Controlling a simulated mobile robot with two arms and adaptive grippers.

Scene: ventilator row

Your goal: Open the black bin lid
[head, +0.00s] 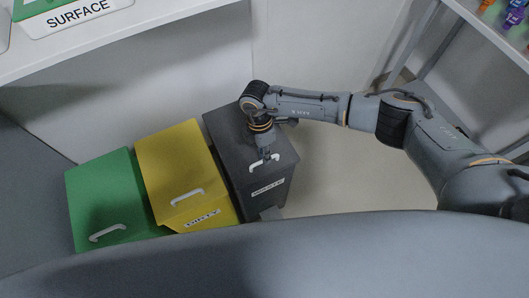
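The black bin (222,135) is the rightmost of three bins in the head view. Its lid is down, with a white handle (256,168) near the front edge and a white label (268,187) on the front face. My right arm reaches in from the right, and my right gripper (264,157) points down at the handle. The fingers are small here and overlap the handle; I cannot tell whether they are closed on it. My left gripper is not in view.
A yellow bin (178,150) stands directly left of the black bin, and a green bin (105,190) left of that, both with lids down. A white shelf (150,40) runs above at the back. A rack (480,22) with colourful items is at the upper right. Floor right of the black bin is clear.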

